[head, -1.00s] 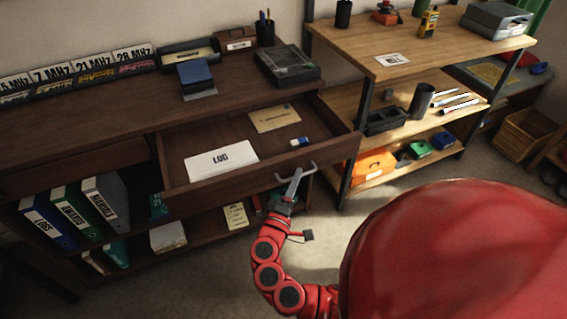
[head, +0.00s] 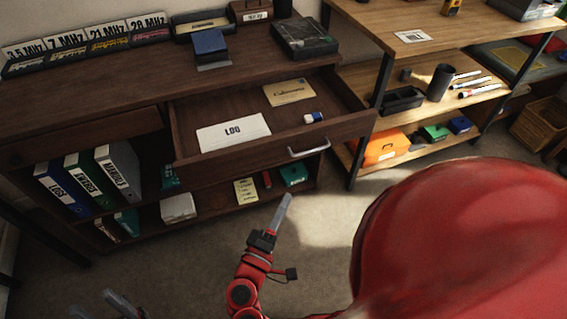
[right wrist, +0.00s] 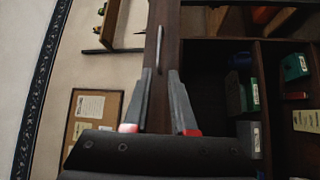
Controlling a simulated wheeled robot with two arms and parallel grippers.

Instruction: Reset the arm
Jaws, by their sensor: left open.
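My right gripper (head: 284,205) is below and in front of the open drawer (head: 270,152), apart from its metal handle (head: 309,149). In the right wrist view its two fingers (right wrist: 161,75) stand apart with nothing between them, and the drawer handle (right wrist: 162,48) is beyond the tips. My left gripper (head: 122,301) shows only at the bottom left edge; its fingers are apart and I see nothing held. The drawer holds a white LOG book (head: 233,132), an envelope (head: 289,91) and a small blue and white block (head: 313,118).
The dark desk (head: 110,87) carries frequency cards (head: 90,45) and a black box (head: 304,40). Binders (head: 118,170) stand on its lower shelf. A wooden shelf unit (head: 450,55) is at the right. The floor (head: 200,260) around my right gripper is clear.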

